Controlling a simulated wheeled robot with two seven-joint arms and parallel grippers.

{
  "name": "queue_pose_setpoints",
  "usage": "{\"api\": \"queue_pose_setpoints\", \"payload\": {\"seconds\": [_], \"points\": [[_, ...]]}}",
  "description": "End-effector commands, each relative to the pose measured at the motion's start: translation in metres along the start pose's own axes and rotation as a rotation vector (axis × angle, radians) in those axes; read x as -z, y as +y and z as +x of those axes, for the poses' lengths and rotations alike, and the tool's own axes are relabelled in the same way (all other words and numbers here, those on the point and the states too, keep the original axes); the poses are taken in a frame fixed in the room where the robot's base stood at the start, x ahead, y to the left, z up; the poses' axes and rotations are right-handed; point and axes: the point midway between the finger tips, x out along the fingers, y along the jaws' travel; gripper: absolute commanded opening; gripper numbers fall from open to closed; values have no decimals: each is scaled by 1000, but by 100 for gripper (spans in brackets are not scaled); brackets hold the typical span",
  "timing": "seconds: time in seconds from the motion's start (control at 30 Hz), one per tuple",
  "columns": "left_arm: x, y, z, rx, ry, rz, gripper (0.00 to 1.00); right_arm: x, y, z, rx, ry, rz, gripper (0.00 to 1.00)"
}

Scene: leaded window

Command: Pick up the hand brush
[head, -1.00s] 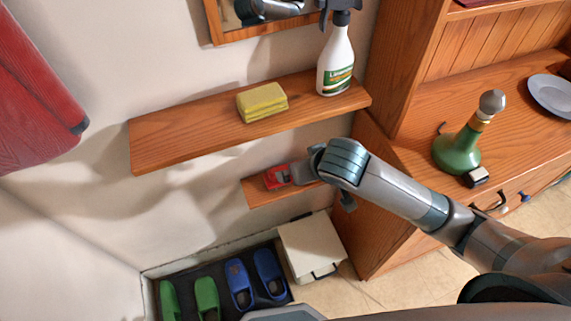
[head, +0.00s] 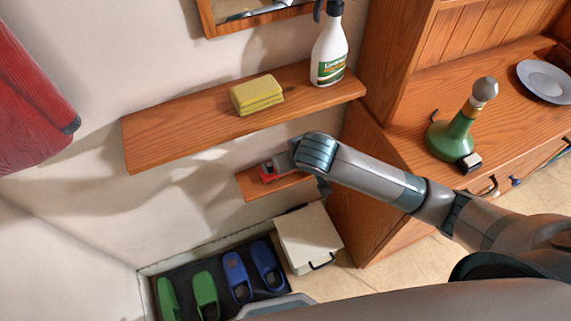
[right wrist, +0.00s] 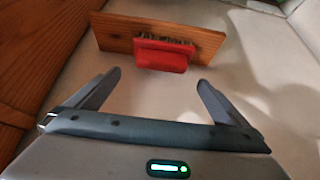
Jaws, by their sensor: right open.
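The hand brush has a red body and dark bristles. In the right wrist view the brush (right wrist: 163,55) lies on a small wooden shelf (right wrist: 205,40), just beyond my fingertips. In the head view its red part (head: 266,173) shows on the low small shelf (head: 250,187), partly hidden by my gripper. My right gripper (right wrist: 159,76) is open and empty, its fingers spread to either side of the line to the brush. In the head view the right gripper (head: 281,163) is close beside the brush. My left gripper is in neither view.
A longer shelf (head: 150,140) above holds a yellow sponge (head: 257,95) and a spray bottle (head: 330,50). A wooden cabinet (head: 365,190) stands to the right, with a green bottle (head: 455,135). Below are a white box (head: 308,238) and green and blue shoes (head: 237,277).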

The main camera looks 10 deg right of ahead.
Motion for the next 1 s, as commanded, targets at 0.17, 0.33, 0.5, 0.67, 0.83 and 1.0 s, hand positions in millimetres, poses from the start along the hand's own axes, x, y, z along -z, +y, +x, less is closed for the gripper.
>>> {"api": "queue_pose_setpoints", "payload": {"seconds": [0.17,0.33,0.5,0.67,0.83,1.0], "points": [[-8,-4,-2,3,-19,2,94,0,0,30,-1,-1,0,100],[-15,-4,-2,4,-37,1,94,0,-1,46,0,0,0,100],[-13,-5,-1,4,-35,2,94,0,0,50,0,0,1,100],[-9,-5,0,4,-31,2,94,0,0,49,1,0,1,100],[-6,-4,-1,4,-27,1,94,0,-1,53,0,-1,1,100],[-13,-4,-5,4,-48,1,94,-2,-2,67,-1,-1,0,100]]}}
